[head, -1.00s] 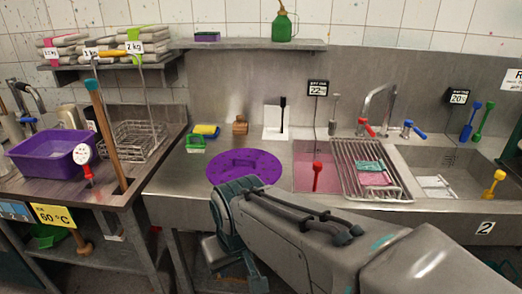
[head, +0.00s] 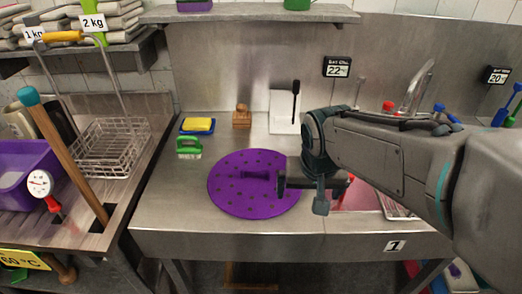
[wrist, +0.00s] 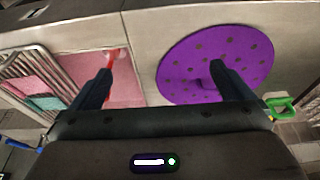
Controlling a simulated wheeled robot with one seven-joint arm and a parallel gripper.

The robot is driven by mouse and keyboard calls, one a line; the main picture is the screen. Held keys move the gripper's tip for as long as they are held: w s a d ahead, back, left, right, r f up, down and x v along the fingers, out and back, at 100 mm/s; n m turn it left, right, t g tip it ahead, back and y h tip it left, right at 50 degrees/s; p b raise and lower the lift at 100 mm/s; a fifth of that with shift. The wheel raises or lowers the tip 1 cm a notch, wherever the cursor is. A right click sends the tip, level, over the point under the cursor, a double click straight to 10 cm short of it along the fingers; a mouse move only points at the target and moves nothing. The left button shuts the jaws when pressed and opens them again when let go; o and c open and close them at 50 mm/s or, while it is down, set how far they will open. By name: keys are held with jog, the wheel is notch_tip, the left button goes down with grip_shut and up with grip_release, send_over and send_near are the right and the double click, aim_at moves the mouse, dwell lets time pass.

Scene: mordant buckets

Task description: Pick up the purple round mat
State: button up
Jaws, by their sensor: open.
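The purple round mat (head: 240,200) lies flat on the steel counter, dotted with dark spots and with a raised purple grip bar across its middle. It also shows in the wrist view (wrist: 185,75), at right of centre. My gripper (head: 300,186) is at the mat's right edge in the head view, its fingers apart and nothing between them. In the wrist view my gripper (wrist: 160,75) has its right finger overlapping the mat and its left finger over the pink board. That finger partly hides the grip bar; I cannot tell the height above the counter.
A green brush (head: 189,147), a yellow sponge (head: 199,125) and a wooden block (head: 242,117) stand behind the mat. A white board with a black-handled tool (head: 295,100) leans at the back. A purple tub (head: 25,172) and wire basket (head: 105,150) are left. Counter before the mat is clear.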

jog(key=w+a+r+p, duration=0.1)
jog(key=w+a+r, duration=0.1)
jog(key=w+a, duration=0.35)
jog(key=t+p, duration=0.1)
jog(key=p, duration=0.1)
send_over(255, 174)
jog(key=s, duration=0.5)
jog(key=shift+m, duration=0.4)
jog(key=f, duration=0.7)
jog(key=shift+w+a+f, duration=0.15)
jog(key=shift+a+f, duration=0.05)
jog(key=shift+f, duration=0.1)
jog(key=shift+w+p+x, duration=0.2)
jog(key=shift+p+x, duration=0.6)
jog(key=shift+x, duration=2.1)
jog(key=shift+d+r, duration=0.1)
jog(key=shift+d, duration=0.05)
jog(key=c, duration=1)
